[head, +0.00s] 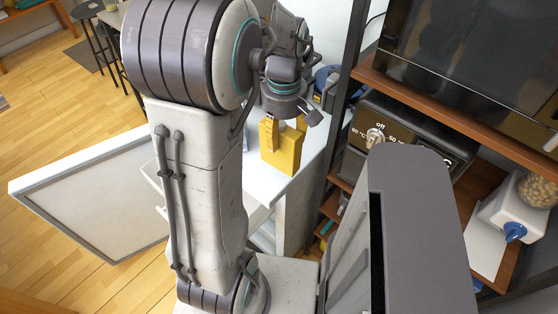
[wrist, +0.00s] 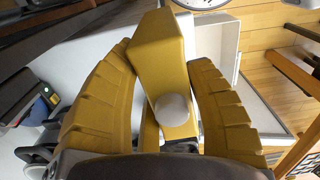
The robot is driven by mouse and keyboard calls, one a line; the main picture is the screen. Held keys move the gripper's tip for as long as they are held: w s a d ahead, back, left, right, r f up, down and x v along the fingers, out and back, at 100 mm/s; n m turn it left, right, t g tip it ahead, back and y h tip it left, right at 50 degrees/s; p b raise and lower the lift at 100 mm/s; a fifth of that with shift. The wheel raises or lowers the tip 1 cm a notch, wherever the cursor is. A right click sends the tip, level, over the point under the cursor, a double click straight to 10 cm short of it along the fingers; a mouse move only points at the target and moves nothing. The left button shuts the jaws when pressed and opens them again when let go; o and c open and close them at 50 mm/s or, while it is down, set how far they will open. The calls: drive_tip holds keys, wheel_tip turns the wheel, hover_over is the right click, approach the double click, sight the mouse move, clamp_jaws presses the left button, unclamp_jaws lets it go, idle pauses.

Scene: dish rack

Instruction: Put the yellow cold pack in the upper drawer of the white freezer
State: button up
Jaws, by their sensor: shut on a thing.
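The yellow cold pack (head: 282,153) is a block with a round white cap. My gripper (head: 287,124) is shut on it, and in the wrist view the cold pack (wrist: 160,48) sits between my two yellow fingers. It is upright over the white top of the freezer (head: 309,160); I cannot tell whether it touches that top. The freezer door (head: 95,200) stands wide open to the left. A white drawer edge (head: 152,178) shows partly behind my arm, and a pulled-out white drawer (wrist: 228,55) shows in the wrist view. The drawer's inside is mostly hidden.
A blue and grey item (head: 325,80) stands behind on the white top. A shelf unit on the right holds a black oven-like device (head: 410,130) and a white dispenser (head: 517,210). Stools (head: 92,28) stand far left. Wooden floor at the left is clear.

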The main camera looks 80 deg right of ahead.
sight(300, 134)
drive_tip(key=shift+s+a+r, duration=0.15)
drive_tip(key=shift+s+a, duration=0.2)
drive_tip(key=shift+s, duration=0.3)
drive_tip(key=shift+s+a+r, duration=0.2)
drive_tip(key=shift+s+a, duration=0.1)
drive_tip(key=shift+s, duration=0.35)
drive_tip(key=shift+s+a+r, duration=0.15)
drive_tip(key=shift+s+a, duration=0.2)
drive_tip(key=shift+s, duration=0.3)
drive_tip(key=w+d+f+p, duration=0.3)
drive_tip(key=w+d+f, duration=0.2)
drive_tip(key=d+f, duration=0.5)
drive_tip(key=shift+w+d+f, duration=0.15)
drive_tip(key=shift+w+f, duration=0.15)
drive_tip(key=shift+f, duration=0.05)
drive_tip(key=shift+f, duration=0.15)
drive_tip(key=o, duration=1.2)
